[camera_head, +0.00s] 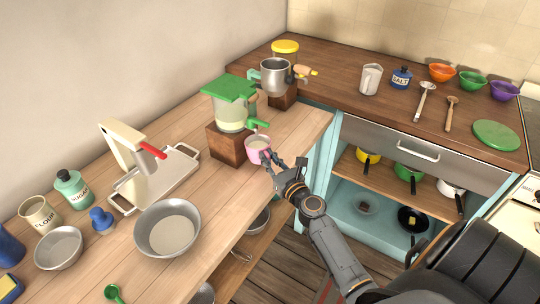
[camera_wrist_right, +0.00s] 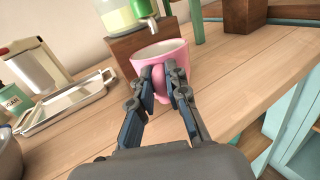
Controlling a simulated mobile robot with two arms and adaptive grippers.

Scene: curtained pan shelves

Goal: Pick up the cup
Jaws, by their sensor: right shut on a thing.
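A pink cup (camera_head: 257,150) stands upright at the counter's edge, in front of a wooden block under a green-lidded dispenser. My right gripper (camera_head: 272,165) reaches it from the front right. In the right wrist view, the pink cup (camera_wrist_right: 164,56) is at the top middle, below the green tap, and its inside looks pale. The right gripper's fingers (camera_wrist_right: 163,82) are shut on the near side of the cup, where they hide part of it. I cannot tell whether the cup touches the counter. My left gripper is not in view.
The green-lidded dispenser (camera_head: 229,112) on its wooden block (camera_head: 229,146) stands right behind the cup. A metal tray (camera_head: 180,170) and a large metal bowl (camera_head: 168,228) lie to the left. The counter's right edge (camera_head: 293,172) drops to open shelves.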

